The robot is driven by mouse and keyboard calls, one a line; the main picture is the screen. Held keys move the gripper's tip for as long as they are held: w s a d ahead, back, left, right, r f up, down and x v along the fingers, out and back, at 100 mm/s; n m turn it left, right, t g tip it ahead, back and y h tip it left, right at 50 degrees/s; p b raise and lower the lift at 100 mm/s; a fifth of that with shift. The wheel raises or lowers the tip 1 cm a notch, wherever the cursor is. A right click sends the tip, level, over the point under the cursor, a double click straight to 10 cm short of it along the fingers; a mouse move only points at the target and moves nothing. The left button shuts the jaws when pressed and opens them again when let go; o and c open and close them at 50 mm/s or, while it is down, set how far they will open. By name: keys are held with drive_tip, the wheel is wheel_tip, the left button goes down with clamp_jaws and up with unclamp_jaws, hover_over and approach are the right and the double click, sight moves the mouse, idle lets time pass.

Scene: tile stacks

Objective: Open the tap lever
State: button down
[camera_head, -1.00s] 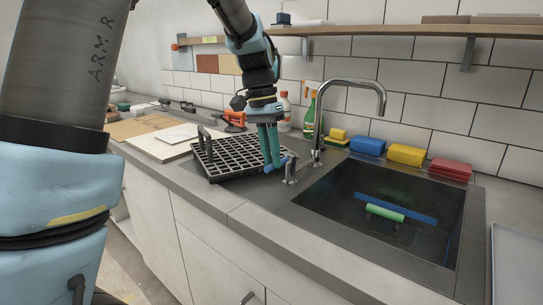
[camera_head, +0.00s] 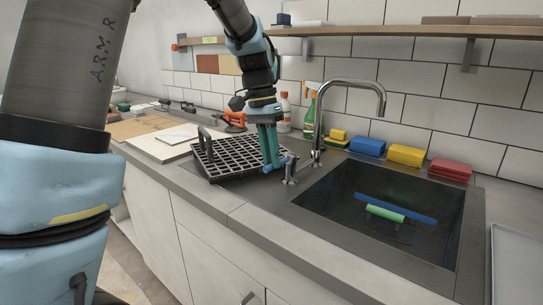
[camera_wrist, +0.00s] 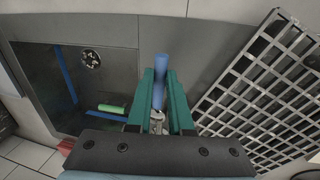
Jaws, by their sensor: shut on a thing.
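The chrome tap (camera_head: 319,130) stands at the sink's left corner, with its arched spout over the basin. A short metal post (camera_head: 290,172) stands beside it and carries the blue tap lever (camera_head: 279,164). In the wrist view the blue lever (camera_wrist: 160,68) lies between the teal fingers. My gripper (camera_head: 270,160) points down beside the post, and it is shut on the lever. In the wrist view my gripper (camera_wrist: 161,75) hides part of the lever and its base.
A dark drainer grid (camera_head: 245,155) lies close to my gripper's left. The sink basin (camera_head: 440,235) holds a green roll (camera_head: 385,213) and a blue bar (camera_head: 420,217). A spray bottle (camera_head: 310,115) and sponges (camera_head: 405,155) stand along the wall.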

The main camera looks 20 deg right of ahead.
drive_tip(key=shift+w+d+m+y+p, duration=0.15)
drive_tip(key=shift+w+m+y+p, duration=0.2)
drive_tip(key=shift+w+m+p, duration=1.3)
drive_tip(key=shift+w+d+m+y+p, duration=0.3)
drive_tip(key=shift+w+m+p, duration=0.55)
drive_tip(key=shift+m, duration=1.5)
drive_tip(key=shift+w+d+m+y+p, duration=0.1)
drive_tip(key=shift+w+m+y+p, duration=0.35)
drive_tip(key=shift+w+m+p, duration=0.9)
drive_tip(key=shift+s+m, duration=0.35)
drive_tip(key=shift+m, duration=0.4)
drive_tip(key=c, duration=0.8)
unclamp_jaws()
drive_tip(key=b+v, duration=0.1)
drive_tip(key=v, duration=1)
drive_tip(key=shift+s+b, duration=0.1)
drive_tip(key=shift+b, duration=0.2)
